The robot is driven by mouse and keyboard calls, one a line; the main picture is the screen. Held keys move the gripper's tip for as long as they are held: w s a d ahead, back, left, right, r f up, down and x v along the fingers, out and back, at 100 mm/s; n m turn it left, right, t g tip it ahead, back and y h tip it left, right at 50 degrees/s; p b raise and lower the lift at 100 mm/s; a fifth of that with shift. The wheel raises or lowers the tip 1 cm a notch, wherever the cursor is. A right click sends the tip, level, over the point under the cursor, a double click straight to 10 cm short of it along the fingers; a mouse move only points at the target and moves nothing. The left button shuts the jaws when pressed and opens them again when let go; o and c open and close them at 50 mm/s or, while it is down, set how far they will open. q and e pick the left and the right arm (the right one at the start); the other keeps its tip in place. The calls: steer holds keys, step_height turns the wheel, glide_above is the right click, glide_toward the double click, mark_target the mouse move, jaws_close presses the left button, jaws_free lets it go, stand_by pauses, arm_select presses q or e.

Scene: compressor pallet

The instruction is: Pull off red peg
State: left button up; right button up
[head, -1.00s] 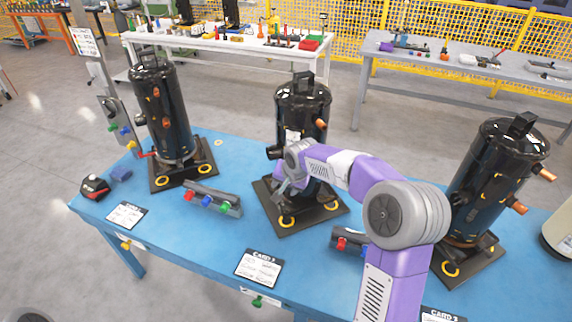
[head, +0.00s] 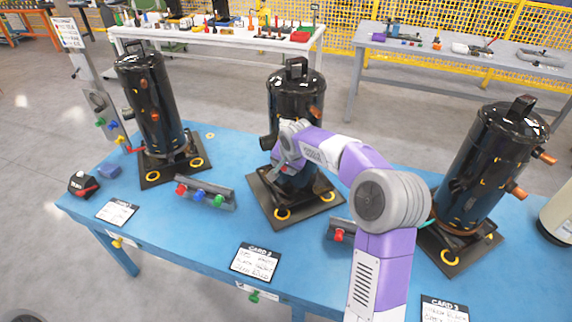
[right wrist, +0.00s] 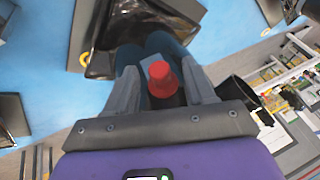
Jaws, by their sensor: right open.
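A red peg (right wrist: 162,78) shows in the right wrist view, end-on between the two fingers of my right gripper (right wrist: 163,88). The fingers stand apart on either side of it, and I cannot tell whether either touches it. In the head view my right gripper (head: 284,155) is at the lower front of the middle black compressor (head: 294,95), which stands upright on a dark base plate. The gripper and wrist hide the peg there. My left gripper is not in view.
A black compressor stands on the left (head: 152,105) and another on the right (head: 492,165) of the blue table (head: 165,225). A rack with red, blue and green pegs (head: 205,193) lies left of the middle base plate. A second rack (head: 338,231) is partly behind my arm.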

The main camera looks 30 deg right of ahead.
steer(key=shift+c, duration=0.3)
jaws_close()
steer(key=shift+s+a, duration=0.1)
stand_by(0.6)
steer(key=shift+s+a+b, duration=0.95)
steer(key=shift+a+b, duration=0.2)
steer(key=shift+b, duration=0.05)
steer(key=shift+s+a+b, duration=0.95)
steer(key=shift+a+b, duration=0.15)
steer(key=shift+b, duration=0.05)
